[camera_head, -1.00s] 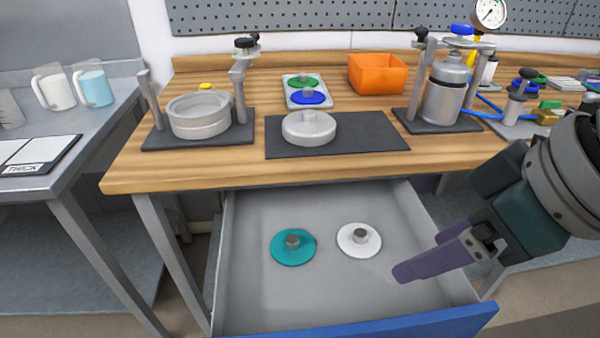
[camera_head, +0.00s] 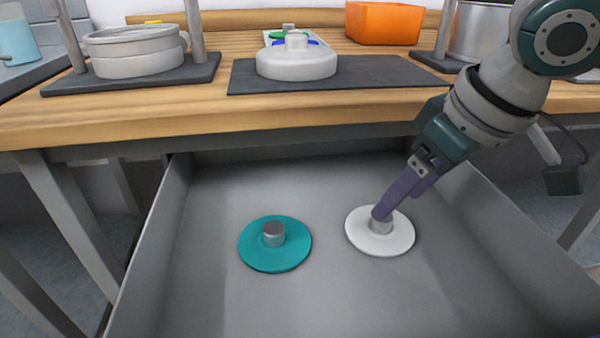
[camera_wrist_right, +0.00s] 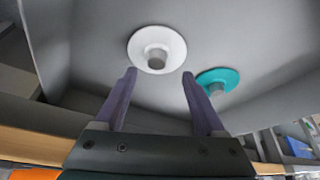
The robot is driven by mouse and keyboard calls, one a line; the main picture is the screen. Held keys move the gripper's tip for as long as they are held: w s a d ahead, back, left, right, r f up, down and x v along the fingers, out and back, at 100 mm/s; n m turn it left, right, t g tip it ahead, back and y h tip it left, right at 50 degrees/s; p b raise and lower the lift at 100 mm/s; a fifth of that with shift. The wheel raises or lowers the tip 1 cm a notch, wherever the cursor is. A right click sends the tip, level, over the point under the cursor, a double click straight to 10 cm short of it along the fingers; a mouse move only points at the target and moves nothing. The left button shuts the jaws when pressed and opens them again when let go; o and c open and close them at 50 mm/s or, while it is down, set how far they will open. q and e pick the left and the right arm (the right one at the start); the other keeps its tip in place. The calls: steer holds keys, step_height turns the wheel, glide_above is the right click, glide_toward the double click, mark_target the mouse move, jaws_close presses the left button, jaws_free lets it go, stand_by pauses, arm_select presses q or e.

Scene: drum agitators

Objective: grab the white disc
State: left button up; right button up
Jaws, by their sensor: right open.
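The white disc (camera_head: 397,238) with a grey knob at its centre lies flat on the drawer floor, right of the teal disc. In the right wrist view the white disc (camera_wrist_right: 172,38) lies beyond the fingertips, a little left of middle. My right gripper (camera_head: 380,213) is open above the white disc, its purple fingers overlapping the knob in the head view. In the right wrist view my right gripper (camera_wrist_right: 158,74) has nothing between its fingers, and the knob appears just past them. I cannot tell the exact gap. My left gripper is not in view.
The teal disc (camera_head: 259,256) with its own knob lies to the left in the open grey drawer (camera_head: 210,310). The wooden table edge (camera_head: 230,124) overhangs the drawer's back. The drawer floor is otherwise clear.

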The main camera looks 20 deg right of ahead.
mark_target(387, 218)
steer(key=b+x, duration=0.1)
steer(key=x, duration=0.1)
steer(key=b+x, duration=0.1)
steer(key=x, duration=0.2)
steer(key=shift+w+d+f, duration=0.2)
steer(key=c, duration=1.1)
jaws_close()
steer(key=shift+r, duration=0.1)
